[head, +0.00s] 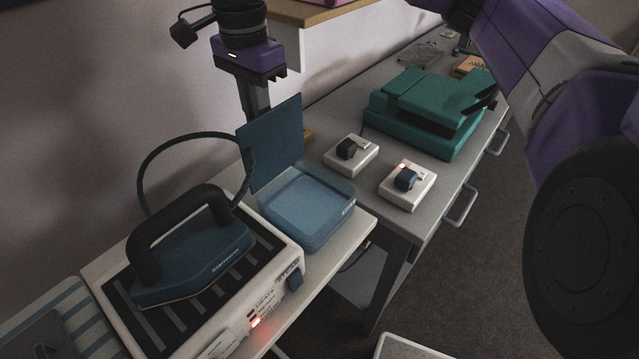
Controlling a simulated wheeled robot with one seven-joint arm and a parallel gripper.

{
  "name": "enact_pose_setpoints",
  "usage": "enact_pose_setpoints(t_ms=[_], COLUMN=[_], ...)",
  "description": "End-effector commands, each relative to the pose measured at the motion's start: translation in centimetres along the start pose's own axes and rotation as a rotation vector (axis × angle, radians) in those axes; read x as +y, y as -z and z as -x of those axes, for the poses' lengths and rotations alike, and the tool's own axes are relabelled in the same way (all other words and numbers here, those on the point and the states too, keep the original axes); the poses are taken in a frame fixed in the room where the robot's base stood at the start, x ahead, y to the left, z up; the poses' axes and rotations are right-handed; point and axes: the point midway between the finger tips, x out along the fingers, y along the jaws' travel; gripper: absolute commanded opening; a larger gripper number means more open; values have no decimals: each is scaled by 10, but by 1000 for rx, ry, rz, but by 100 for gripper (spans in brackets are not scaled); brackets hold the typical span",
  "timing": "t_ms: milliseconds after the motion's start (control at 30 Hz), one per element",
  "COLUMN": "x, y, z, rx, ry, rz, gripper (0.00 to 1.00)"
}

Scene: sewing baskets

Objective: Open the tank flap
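The blue translucent tank (308,204) sits at the right end of the white steam-iron base (286,247). Its blue flap (272,143) stands nearly upright along the tank's far left side, and the tank's top shows uncovered. My gripper (257,108) comes down from above, behind the flap's left part. The flap hides the fingertips, so I cannot tell whether they touch it or how far apart they are. The blue iron (195,263) with a black handle rests on the base's dark striped plate, left of the tank.
A dark hose (165,145) arches behind the iron. Two white switch boxes, one with a black switch (351,157) and one with a blue switch (406,186), stand on the grey table. A teal case (425,112) lies beyond. A wooden shelf (318,12) overhangs the back.

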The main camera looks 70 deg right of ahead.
Motion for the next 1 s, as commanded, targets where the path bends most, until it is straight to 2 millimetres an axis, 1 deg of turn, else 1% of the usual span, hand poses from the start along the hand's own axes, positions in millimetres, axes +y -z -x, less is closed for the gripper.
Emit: enact_pose_setpoints(t_ms=[33,100,367,467,1000], x=[0,0,0,0,0], y=[0,0,0,0,0], z=[0,0,1,4,52], rx=[-1,-1,-1,0,0], ry=[2,2,1,1,1], rz=[2,2,1,1,0], gripper=[20,34,35,35,35])
